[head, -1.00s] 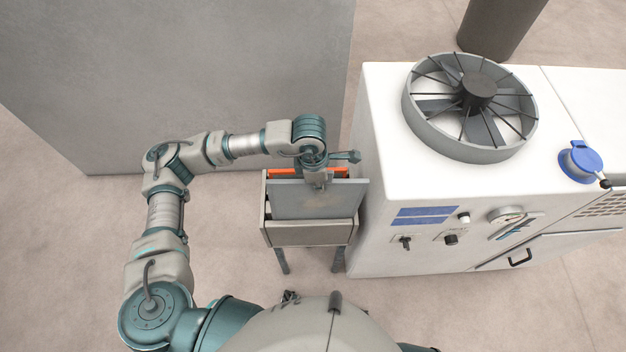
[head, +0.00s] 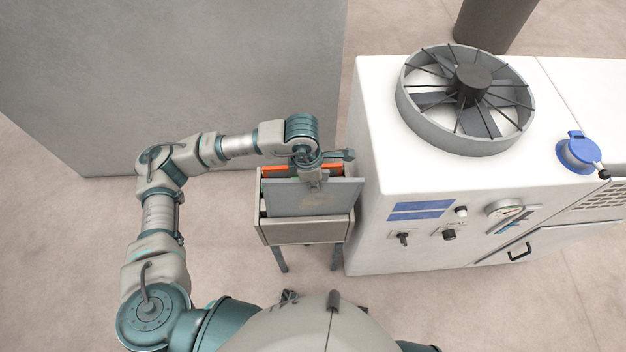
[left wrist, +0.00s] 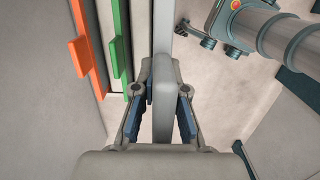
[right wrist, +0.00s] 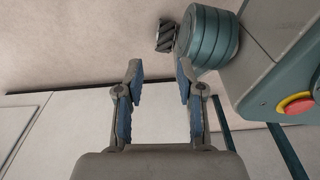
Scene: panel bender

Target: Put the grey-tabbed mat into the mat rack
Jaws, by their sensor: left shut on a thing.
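The grey-tabbed mat (head: 315,199) is a flat grey sheet standing upright in the mat rack (head: 305,230), its upper part above the rack's front wall. My left gripper (head: 314,180) is over the mat's top edge and shut on its grey tab. In the left wrist view the tab (left wrist: 163,100) lies between the fingers of the left gripper (left wrist: 161,92). An orange-tabbed mat (left wrist: 80,55) and a green-tabbed mat (left wrist: 117,60) stand in the rack beside it. My right gripper (right wrist: 160,85) is open and empty in the right wrist view. The mat's lower edge is hidden by the rack.
A white machine (head: 390,160) with a large fan (head: 466,97) stands close to the right of the rack. A grey wall block (head: 200,80) rises behind the rack. Open floor (head: 80,250) lies to the left.

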